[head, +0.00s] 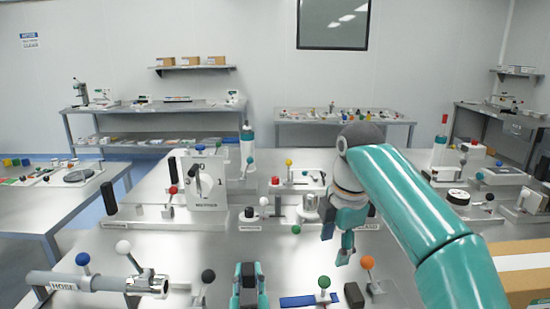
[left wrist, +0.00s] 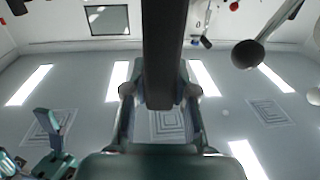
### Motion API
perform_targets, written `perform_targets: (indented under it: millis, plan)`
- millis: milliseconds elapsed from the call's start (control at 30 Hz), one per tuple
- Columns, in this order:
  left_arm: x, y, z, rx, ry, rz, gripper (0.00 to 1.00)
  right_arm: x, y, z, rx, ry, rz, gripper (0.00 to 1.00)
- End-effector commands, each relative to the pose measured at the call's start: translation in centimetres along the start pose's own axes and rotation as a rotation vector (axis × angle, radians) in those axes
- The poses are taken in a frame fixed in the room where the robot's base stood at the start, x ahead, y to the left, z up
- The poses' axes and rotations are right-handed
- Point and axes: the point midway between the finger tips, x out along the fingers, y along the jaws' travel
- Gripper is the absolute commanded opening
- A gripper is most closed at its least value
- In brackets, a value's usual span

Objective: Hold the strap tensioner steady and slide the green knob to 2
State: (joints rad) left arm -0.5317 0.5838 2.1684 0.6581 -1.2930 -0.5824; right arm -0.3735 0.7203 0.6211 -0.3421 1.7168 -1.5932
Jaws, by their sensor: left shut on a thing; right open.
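The green knob (head: 323,282) stands on a short stem at the bottom of the head view, by a blue strip (head: 298,301) and a black block (head: 353,295). These look like the strap tensioner; its scale is not readable. My left gripper (head: 248,284) is left of the strip. In the left wrist view a dark bar (left wrist: 163,45) runs between its fingers, and it is shut on that bar. Whether the bar belongs to the tensioner I cannot tell. My right gripper (head: 344,249) is open and empty, pointing down above and behind the green knob.
An orange knob (head: 367,263) stands just right of the green one. A black ball knob (head: 208,276) and the grey hose fitting (head: 95,283) lie to the left. A cardboard box (head: 520,270) stands at the right. Several fixtures fill the bench behind.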

Motion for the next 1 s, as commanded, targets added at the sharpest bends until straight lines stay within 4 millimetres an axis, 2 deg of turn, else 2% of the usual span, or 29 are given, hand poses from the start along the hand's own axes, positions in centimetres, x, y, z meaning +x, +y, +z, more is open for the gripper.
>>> perform_targets:
  millis: [67, 100, 233, 667, 867, 1000]
  plan:
    - [-0.1, 0.0, 0.6, 0.005, -0.015, 0.002, 0.00, 0.0, 0.0, 0.0, 0.000, 0.000, 0.000, 0.57]
    - [-0.1, 0.0, 0.5, 0.004, -0.014, 0.002, 0.33, 0.0, 0.0, 0.0, 0.000, 0.000, 0.000, 0.57]
    - [-0.1, 0.0, 0.3, 0.003, -0.009, 0.002, 0.54, 0.0, 0.0, 0.0, 0.000, 0.000, 0.000, 0.57]
    - [-0.6, 0.1, 0.0, 0.001, -0.002, 0.004, 0.55, 0.0, 0.0, 0.0, 0.000, 0.000, 0.000, 0.57]
    - [-3.5, 0.1, 0.0, 0.002, -0.002, 0.005, 0.55, 0.0, 0.0, 0.0, 0.000, 0.000, 0.000, 0.57]
    - [-6.4, 0.2, 0.0, 0.003, -0.003, 0.007, 0.55, 0.0, 0.0, 0.0, 0.000, 0.000, 0.000, 0.57]
